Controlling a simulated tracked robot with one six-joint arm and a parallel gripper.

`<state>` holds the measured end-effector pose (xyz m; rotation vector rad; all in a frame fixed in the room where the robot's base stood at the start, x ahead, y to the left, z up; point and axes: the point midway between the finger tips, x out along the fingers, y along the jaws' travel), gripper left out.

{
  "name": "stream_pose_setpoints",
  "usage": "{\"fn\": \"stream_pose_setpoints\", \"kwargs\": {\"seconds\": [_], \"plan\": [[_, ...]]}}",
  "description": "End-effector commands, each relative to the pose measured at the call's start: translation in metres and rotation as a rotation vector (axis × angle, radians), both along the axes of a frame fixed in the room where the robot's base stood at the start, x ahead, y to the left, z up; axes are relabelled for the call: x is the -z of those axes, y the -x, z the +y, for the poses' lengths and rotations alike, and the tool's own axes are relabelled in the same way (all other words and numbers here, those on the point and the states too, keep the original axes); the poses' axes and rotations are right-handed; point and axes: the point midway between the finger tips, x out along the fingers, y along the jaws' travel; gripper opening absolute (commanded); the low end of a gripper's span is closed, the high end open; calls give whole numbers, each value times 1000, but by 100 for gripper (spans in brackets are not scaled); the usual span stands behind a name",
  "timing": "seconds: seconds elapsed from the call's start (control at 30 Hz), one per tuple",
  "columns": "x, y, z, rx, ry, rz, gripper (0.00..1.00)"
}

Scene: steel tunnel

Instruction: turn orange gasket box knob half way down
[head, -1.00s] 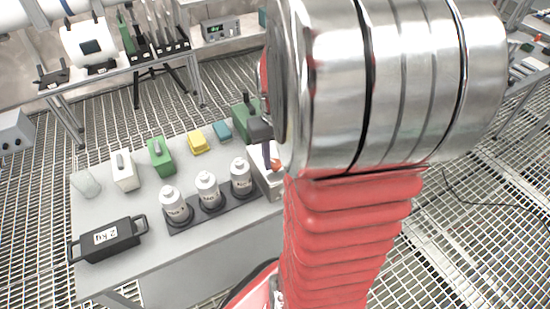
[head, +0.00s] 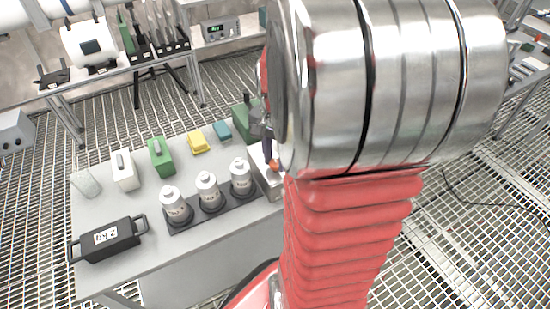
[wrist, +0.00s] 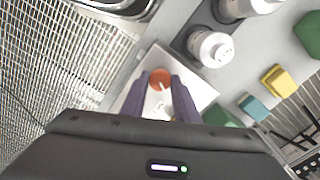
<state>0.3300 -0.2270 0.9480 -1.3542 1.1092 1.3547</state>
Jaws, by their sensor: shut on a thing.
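The gasket box (wrist: 207,92) is a pale box with an orange knob (wrist: 160,77) on its top. In the head view the box (head: 272,185) stands at the right end of the grey table, partly hidden by my arm. The knob also shows there (head: 275,164). My gripper (wrist: 160,82) has purple fingers, one on each side of the knob, and is shut on it. A small white mark shows on the knob between the fingers. In the head view a purple finger (head: 267,147) comes down to the knob, and my arm hides most of the gripper.
Several white bottles (head: 207,190) stand in a dark rack just left of the box. Green (head: 161,157), yellow (head: 198,142) and teal (head: 222,131) blocks lie further back. A black 2 kg weight (head: 107,238) lies at the front left. Grated floor surrounds the table.

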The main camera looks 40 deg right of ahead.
Motion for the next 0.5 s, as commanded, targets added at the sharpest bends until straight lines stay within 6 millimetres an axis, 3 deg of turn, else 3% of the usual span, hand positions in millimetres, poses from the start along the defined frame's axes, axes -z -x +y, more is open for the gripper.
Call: {"fn": "stream_pose_setpoints", "kwargs": {"seconds": [0.5], "plan": [[-1,-2,1,488,-2,-3,5]]}}
